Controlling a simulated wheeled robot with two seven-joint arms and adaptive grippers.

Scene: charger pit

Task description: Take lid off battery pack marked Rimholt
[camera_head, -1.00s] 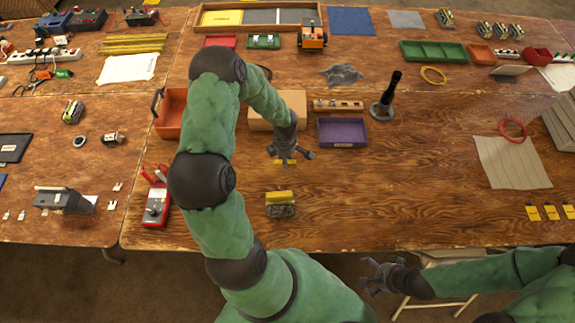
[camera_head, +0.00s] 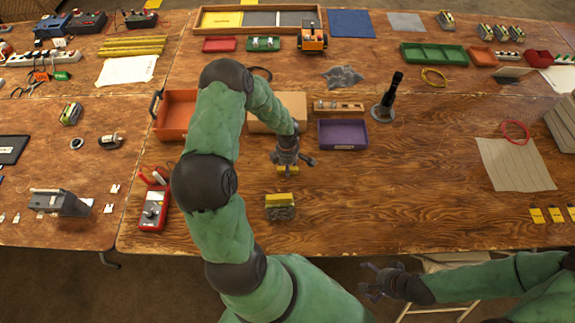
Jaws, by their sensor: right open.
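A small battery pack (camera_head: 280,213) with a yellow top (camera_head: 278,199) stands near the front middle of the table. Its marking is too small to read. My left gripper (camera_head: 290,166) points down over the table behind the pack, apart from it. The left fingers are too small to judge. My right gripper (camera_head: 371,281) is open and empty, low in front of the table edge and well away from the pack.
A purple tray (camera_head: 342,146), a cardboard box (camera_head: 290,106) and a black upright tool (camera_head: 386,98) stand behind. An orange bin (camera_head: 172,122) and a red meter (camera_head: 152,208) are to the left. Other packs (camera_head: 71,113) are spread about. The table right of the pack is clear.

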